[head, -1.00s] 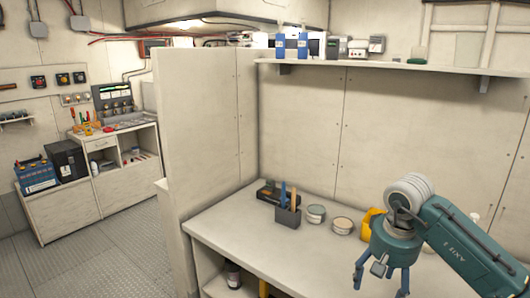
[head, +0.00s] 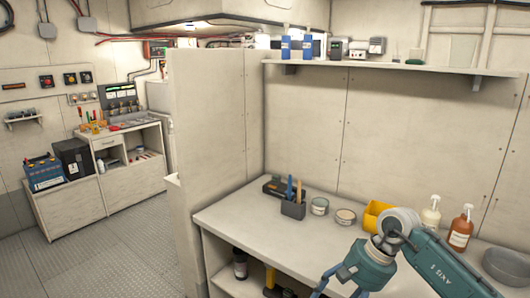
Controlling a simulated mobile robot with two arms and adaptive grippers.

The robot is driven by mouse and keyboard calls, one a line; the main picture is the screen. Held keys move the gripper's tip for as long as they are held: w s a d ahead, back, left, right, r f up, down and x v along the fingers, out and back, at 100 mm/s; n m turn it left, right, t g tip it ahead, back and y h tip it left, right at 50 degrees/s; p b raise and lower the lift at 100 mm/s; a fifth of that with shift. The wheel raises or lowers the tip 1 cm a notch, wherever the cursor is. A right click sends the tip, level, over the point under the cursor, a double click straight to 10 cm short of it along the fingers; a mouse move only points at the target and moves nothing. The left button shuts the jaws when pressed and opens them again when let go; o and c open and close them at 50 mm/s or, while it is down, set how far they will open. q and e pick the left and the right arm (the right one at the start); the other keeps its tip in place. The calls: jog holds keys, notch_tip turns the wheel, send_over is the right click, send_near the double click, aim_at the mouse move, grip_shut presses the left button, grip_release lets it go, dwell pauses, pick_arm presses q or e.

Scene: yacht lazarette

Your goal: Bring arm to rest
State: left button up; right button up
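My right arm comes in from the lower right, over the workbench (head: 232,213). Its teal gripper (head: 338,289) points down and to the left at the bench's front edge, near the bottom of the picture. Its fingers are spread apart with nothing visible between them. The fingertips are partly cut off by the picture's lower edge. My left arm and gripper are not in view.
On the bench stand a dark tool holder (head: 293,209), two round tins (head: 319,206), a yellow bin (head: 376,214), a white pump bottle (head: 431,215), an orange-brown bottle (head: 460,231) and a grey round dish (head: 507,267). The floor (head: 120,255) at left is clear.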

jog(key=w+a+f+m+t+y, duration=0.1)
jog(key=a+f+m+y, duration=0.2)
jog(key=a+m+y, duration=0.35)
jog(key=w+a+f+m+t+y, duration=0.1)
jog(key=a+f+m+t+y, duration=0.2)
jog(key=a+m, duration=0.5)
jog(key=s+d+f+m+t+h, duration=0.1)
jog(key=d+f+m+t+h, duration=0.45)
jog(key=f+m, duration=0.85)
jog(key=s+d+f+m+t+h, duration=0.2)
jog(key=d+f+m, duration=0.6)
jog(key=f+m, duration=0.6)
jog(key=s+d+f+m+g+h, duration=0.2)
jog(key=s+d+f+m, duration=0.1)
jog(key=s+f+m, duration=0.5)
jog(key=s+d+f+m+g+h, duration=0.2)
jog(key=s+d+f+m+h, duration=0.15)
jog(key=s+f, duration=0.45)
jog(key=s+f+m+g, duration=0.2)
jog(key=s+m, duration=0.1)
jog(key=s, duration=0.7)
jog(key=s+f+m+g, duration=0.2)
jog(key=s+f+m, duration=0.1)
jog(key=s, duration=0.7)
jog(key=s+d+f+m+g, duration=0.1)
jog(key=s+f+m+g, duration=0.1)
jog(key=s, duration=0.9)
jog(key=shift+f+m+g+h, duration=0.35)
jog(key=shift+m+h, duration=0.1)
jog(key=shift+m, duration=0.25)
